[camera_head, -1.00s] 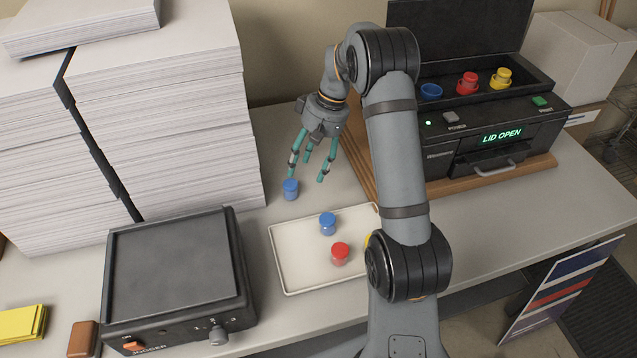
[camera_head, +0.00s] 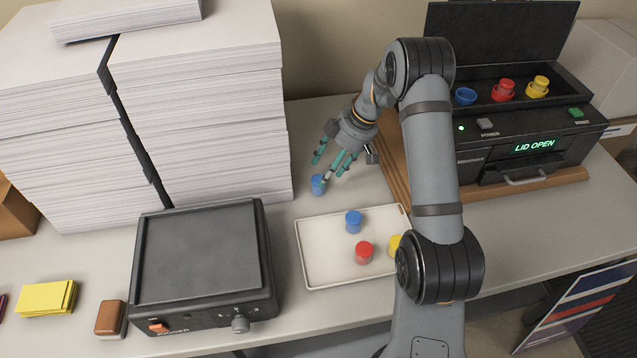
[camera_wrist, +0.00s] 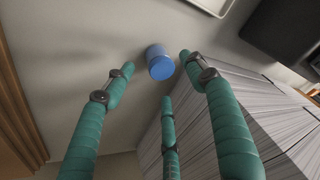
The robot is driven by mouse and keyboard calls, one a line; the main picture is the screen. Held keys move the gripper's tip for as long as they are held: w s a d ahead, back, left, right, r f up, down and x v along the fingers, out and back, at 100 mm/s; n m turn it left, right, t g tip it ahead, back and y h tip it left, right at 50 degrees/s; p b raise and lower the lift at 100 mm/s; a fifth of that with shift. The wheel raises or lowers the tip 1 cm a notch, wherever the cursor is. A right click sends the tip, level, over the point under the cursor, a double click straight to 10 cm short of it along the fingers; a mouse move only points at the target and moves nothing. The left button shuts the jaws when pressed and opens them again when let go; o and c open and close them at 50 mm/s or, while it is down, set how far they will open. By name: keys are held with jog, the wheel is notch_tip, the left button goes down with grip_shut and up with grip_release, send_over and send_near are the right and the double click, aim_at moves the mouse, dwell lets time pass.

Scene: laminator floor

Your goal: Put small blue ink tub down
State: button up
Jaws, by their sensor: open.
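A small blue ink tub (camera_head: 318,184) stands upright on the grey table, between the paper stack and the white tray. It also shows in the wrist view (camera_wrist: 160,63), just beyond the fingertips. My gripper (camera_head: 328,171) has three teal fingers, spread open and tilted, close above and beside this tub. In the wrist view the open fingers (camera_wrist: 157,82) are around the line to the tub, with nothing visibly gripped; whether a fingertip touches it I cannot tell. Another blue tub (camera_head: 353,222), a red tub (camera_head: 364,253) and a partly hidden yellow tub (camera_head: 395,245) are on the tray (camera_head: 318,268).
Tall paper stacks (camera_head: 205,125) rise close left of the tub. A jogger machine (camera_head: 203,255) stands in front of them. Bare table lies behind the tray.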

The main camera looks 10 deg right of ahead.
jog(key=shift+s+a+f+p, duration=0.1)
jog(key=shift+a+f+p, duration=0.15)
jog(key=shift+f+p, duration=0.15)
jog(key=p+x, duration=0.1)
jog(key=x, duration=0.3)
jog(key=shift+p, duration=0.35)
jog(key=shift+d, duration=0.1)
jog(key=shift+c, duration=0.2)
jog(key=c, duration=1.2)
jog(key=shift+c, duration=0.2)
jog(key=shift+r, duration=0.1)
